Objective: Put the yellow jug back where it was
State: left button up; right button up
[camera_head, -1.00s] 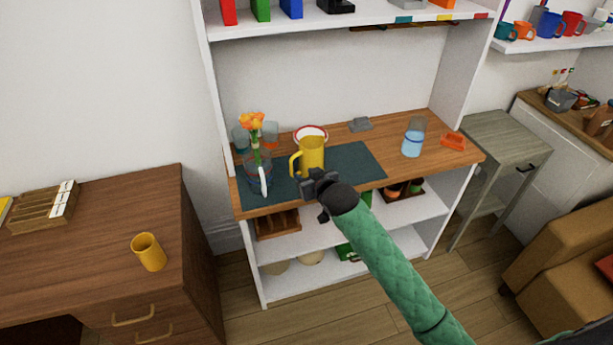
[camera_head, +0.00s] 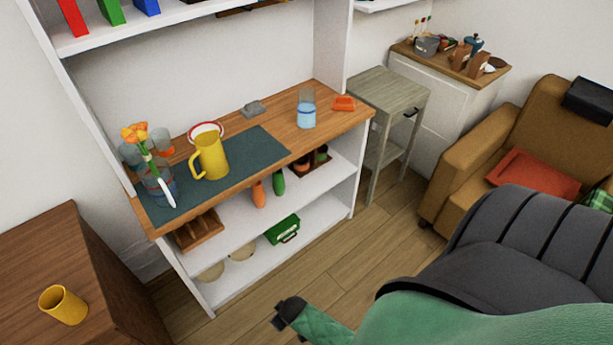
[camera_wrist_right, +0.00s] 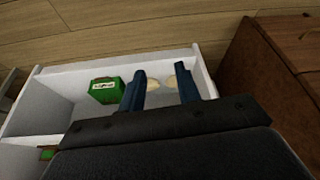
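The yellow jug (camera_head: 213,160) stands upright on the dark mat (camera_head: 255,150) on the wooden counter of the white shelf unit, in the head view. Its handle points left, and a red-rimmed white plate (camera_head: 206,129) is behind it. My right gripper (camera_head: 288,314) is low in front of the shelf unit, well apart from the jug. In the right wrist view its two dark fingers (camera_wrist_right: 160,86) are spread with nothing between them, above the lower shelf. The jug is not in the wrist view. My left gripper is not in view.
A flower vase (camera_head: 158,187) stands left of the jug. A blue-and-clear glass (camera_head: 306,110) and an orange item (camera_head: 344,103) stand to the right. A yellow cup (camera_head: 63,305) is on the brown desk. A green box (camera_head: 282,229) sits on the bottom shelf. The armchair (camera_head: 480,150) stands right.

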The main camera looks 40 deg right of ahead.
jog(key=s+f+g, duration=0.1)
jog(key=s+f, duration=0.3)
jog(key=s, duration=0.3)
jog(key=s+a+f+g, duration=0.1)
jog(key=s+f+g, duration=0.1)
jog(key=s+f, duration=0.3)
jog(key=s, duration=0.3)
jog(key=shift+s+f, duration=0.15)
jog(key=shift+s, duration=0.1)
